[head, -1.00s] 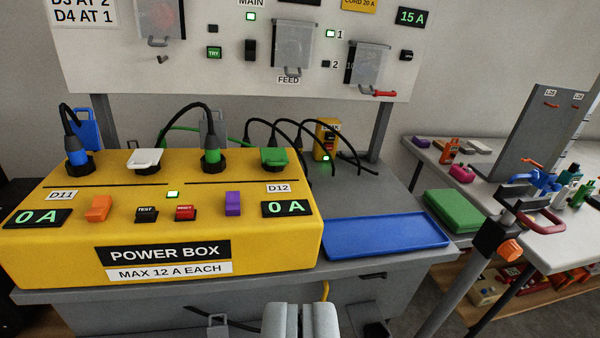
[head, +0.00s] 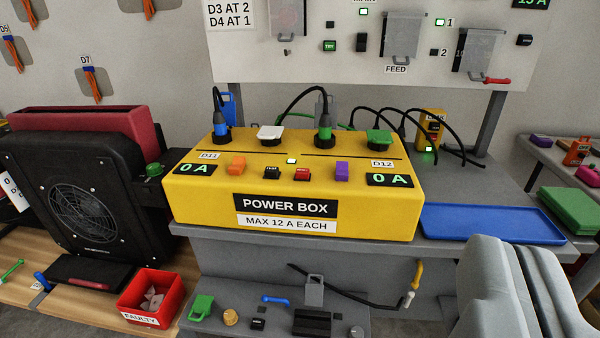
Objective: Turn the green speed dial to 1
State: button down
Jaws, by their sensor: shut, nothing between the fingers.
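A green knob (head: 154,170), which looks like the speed dial, sits on the right side of the black fan unit (head: 85,205) at the left. It is small, and its pointer and numbers cannot be read. My gripper (head: 490,250) is at the lower right of the view, shut and empty. It is far to the right of the green knob, with the yellow power box (head: 300,190) between them in the picture.
The power box stands on a grey bench with two plugged cables. A blue tray (head: 490,224) lies right of it. A red bin (head: 152,299) marked FAULTY sits below the fan. A lower shelf holds small parts.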

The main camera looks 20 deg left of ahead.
aim_at(152, 170)
jog(key=u, duration=1.75)
